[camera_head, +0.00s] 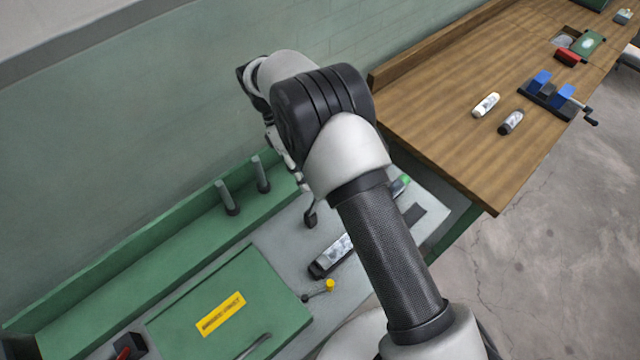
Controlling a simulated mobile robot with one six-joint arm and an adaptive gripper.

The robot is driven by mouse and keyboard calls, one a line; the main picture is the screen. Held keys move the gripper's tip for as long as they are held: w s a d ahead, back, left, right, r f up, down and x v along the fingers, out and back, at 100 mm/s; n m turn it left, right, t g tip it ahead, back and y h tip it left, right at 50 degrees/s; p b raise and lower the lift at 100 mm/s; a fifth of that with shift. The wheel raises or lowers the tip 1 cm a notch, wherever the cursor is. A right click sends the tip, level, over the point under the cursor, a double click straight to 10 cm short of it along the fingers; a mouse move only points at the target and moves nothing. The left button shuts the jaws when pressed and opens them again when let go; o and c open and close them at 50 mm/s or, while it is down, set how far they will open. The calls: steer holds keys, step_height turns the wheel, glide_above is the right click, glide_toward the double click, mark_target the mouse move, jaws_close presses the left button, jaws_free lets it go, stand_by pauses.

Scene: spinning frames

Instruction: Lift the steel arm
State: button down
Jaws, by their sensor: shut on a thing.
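My gripper (303,192) hangs below my wrist over the grey bench top, partly hidden behind my own arm. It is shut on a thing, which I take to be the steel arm. The grip itself is too small and covered to see clearly. A small dark rounded piece (310,217) shows just below the jaws; I cannot tell whether it is a fingertip or the end of the held thing. A grey metal bar (254,346) lies on the green panel (270,295) at the bottom, apart from my gripper.
Two grey posts (228,198) stand by the green rail at the wall. A dark-ended cylinder (331,257) and a yellow-knobbed piece (328,286) are near my arm. The wooden bench (440,120) at right holds two small cylinders (487,105) and a blue-black fixture (548,92).

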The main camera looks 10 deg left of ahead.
steer(key=shift+w+a+f, duration=0.3)
steer(key=shift+a, duration=0.15)
steer(key=shift+w+a+f, duration=0.25)
steer(key=shift+a+f, duration=0.05)
steer(key=shift+a, duration=0.15)
steer(key=c, duration=1.9)
jaws_free()
steer(key=o, duration=0.4)
steer(key=shift+w+f, duration=0.1)
steer(key=shift+w, duration=0.1)
steer(key=shift+o, duration=0.7)
steer(key=shift+a, duration=0.3)
steer(key=shift+d, duration=0.1)
steer(key=shift+d+r, duration=0.1)
steer(key=shift+r, duration=0.1)
steer(key=shift+w+r, duration=0.1)
steer(key=shift+w, duration=0.05)
